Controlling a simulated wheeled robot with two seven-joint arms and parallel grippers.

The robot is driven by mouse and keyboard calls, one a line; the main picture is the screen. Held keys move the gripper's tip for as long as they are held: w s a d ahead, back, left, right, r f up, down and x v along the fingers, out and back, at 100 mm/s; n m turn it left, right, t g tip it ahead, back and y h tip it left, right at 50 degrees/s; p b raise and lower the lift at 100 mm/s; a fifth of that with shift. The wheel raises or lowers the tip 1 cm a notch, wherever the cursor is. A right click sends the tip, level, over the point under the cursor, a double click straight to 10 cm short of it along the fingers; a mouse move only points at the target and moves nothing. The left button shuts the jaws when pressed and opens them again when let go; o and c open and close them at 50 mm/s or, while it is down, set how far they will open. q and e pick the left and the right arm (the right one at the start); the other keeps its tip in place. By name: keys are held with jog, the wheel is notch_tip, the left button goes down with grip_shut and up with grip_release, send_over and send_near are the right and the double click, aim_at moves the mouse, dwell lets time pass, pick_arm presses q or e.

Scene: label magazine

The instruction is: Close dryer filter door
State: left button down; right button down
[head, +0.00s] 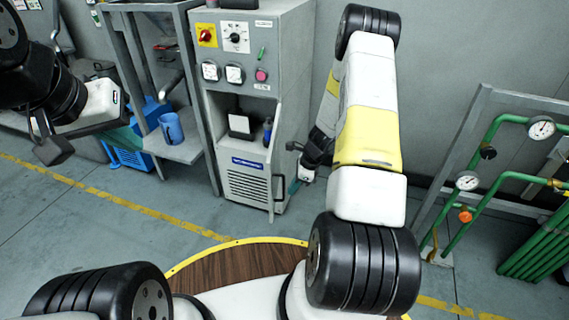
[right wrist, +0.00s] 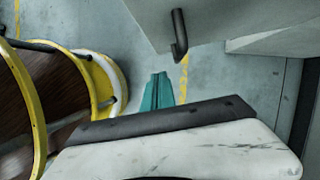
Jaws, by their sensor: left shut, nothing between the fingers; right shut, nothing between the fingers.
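The louvred filter door (head: 246,188) is at the bottom of the grey dryer cabinet in the head view. Its right edge appears to stand out from the cabinet, but I cannot tell how far it is open. A dark bar handle (head: 280,188) shows at that edge. In the right wrist view a black hooked handle (right wrist: 179,36) sticks out from a grey panel. My right gripper (head: 294,187) is shut and empty, just right of the door edge; its teal fingers (right wrist: 157,92) show below the handle, apparently apart from it.
The cabinet (head: 292,70) carries gauges and switches, with a recess above the door. A shelf stand (head: 190,148) with a blue jug (head: 171,128) stands left of it. Green pipes with gauges (head: 467,181) are at the right. The floor before the door is clear.

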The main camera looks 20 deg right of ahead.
jog(key=w+a+f, duration=0.2)
jog(key=a+f, duration=0.1)
jog(key=a, duration=0.2)
jog(key=shift+f, duration=0.15)
